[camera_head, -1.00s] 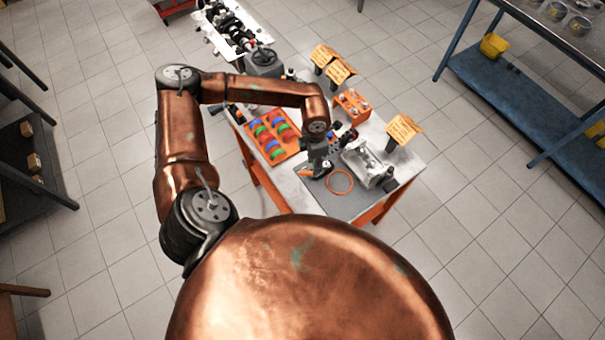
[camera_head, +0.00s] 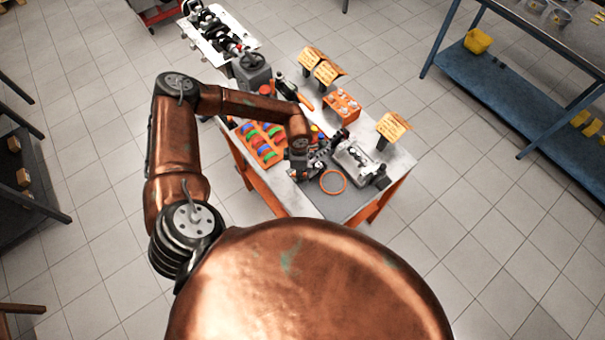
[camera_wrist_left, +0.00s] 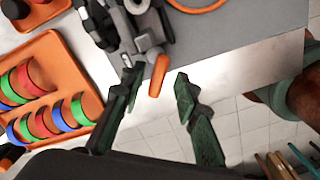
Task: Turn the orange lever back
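The orange lever (camera_wrist_left: 158,76) shows in the left wrist view, sticking out from a grey fixture (camera_wrist_left: 140,40) at the edge of the grey mat. My left gripper (camera_wrist_left: 157,88) is open, with one finger on each side of the lever's free end. I see no clear contact between the fingers and the lever. In the head view, my left gripper (camera_head: 300,170) is over the bench beside the dark fixture and largely hides the lever. My right gripper is in neither view.
An orange tray (camera_wrist_left: 62,57) of coloured half-rings lies left of the gripper. An orange ring (camera_head: 333,181) lies on the mat, with a grey metal engine part (camera_head: 357,162) beside it. A vise (camera_head: 252,70) stands farther back. The bench's front edge is close.

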